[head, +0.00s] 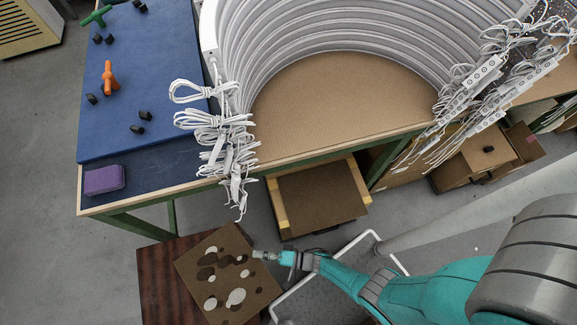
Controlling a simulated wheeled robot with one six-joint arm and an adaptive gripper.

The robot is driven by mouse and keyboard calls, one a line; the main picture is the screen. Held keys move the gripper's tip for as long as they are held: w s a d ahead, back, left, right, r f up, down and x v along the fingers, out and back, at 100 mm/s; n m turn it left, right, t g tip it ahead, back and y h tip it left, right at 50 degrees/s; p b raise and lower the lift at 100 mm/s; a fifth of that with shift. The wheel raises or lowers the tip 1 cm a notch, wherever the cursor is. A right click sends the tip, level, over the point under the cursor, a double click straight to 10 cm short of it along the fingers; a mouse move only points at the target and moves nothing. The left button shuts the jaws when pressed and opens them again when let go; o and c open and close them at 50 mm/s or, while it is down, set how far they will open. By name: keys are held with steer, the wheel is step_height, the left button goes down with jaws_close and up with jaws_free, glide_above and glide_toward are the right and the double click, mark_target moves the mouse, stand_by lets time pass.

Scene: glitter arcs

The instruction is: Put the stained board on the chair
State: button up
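The stained board (215,305) is a brown square panel with dark and pale blotches. It lies turned at an angle over a dark reddish wooden surface (155,285) at the lower left, and its right side reaches past that surface. My gripper (258,255) reaches in from the right, with its tip over the board's upper right edge. Whether the fingers are closed on the board is too small to tell. A white tubular frame (345,248) with a grey area inside stands just right of the board. I cannot tell which of these is the chair.
A green-framed workbench (330,100) carries large white curved panels (330,30) and hanging white cable bundles (225,140). Its blue mat (135,75) holds small tools, with a purple block (104,180) nearby. An open brown drawer (318,195) juts out below. Grey floor shows at the left.

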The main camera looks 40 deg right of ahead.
steer(key=v, duration=1.1)
stand_by(1.3)
steer(key=shift+s, duration=0.15)
